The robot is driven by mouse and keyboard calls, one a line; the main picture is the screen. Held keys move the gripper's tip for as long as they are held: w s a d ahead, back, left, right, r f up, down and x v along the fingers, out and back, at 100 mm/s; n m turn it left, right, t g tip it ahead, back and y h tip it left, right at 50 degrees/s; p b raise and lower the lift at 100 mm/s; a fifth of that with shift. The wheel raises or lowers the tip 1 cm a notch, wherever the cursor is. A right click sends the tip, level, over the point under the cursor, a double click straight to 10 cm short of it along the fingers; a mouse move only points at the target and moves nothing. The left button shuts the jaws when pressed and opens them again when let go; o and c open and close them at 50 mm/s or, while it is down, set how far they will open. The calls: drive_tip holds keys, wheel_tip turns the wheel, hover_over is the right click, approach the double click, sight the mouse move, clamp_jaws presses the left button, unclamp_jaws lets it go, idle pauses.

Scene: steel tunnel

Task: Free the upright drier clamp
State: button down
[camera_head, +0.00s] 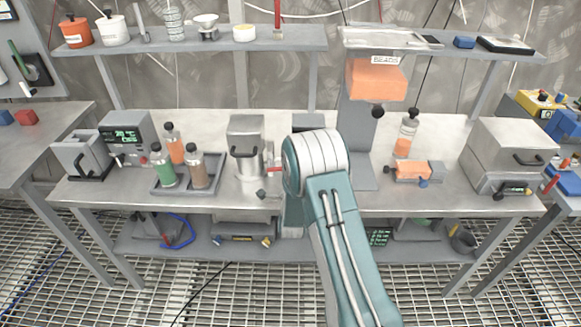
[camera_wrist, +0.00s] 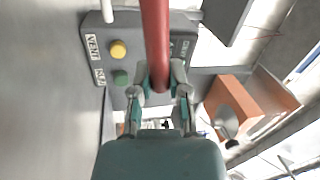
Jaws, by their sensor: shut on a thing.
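In the wrist view my gripper (camera_wrist: 160,85) has its two fingers closed around a long red bar (camera_wrist: 155,35). The bar runs from the top edge of the view down between the fingertips; its far end is out of view. Behind it is a dark grey panel (camera_wrist: 97,42) with a yellow button (camera_wrist: 118,49), a green button (camera_wrist: 121,77) and a "VENT" label. I cannot tell whether the bar is part of the clamp. An orange block (camera_head: 376,82) sits on an upright grey stand (camera_head: 357,140).
A shelf (camera_head: 270,40) overhangs the bench.

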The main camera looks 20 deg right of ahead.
drive_tip(key=shift+s+d+f, duration=0.1)
drive_tip(key=shift+f, duration=0.1)
drive_tip(key=c, duration=0.9)
unclamp_jaws()
drive_tip(key=v, duration=1.2)
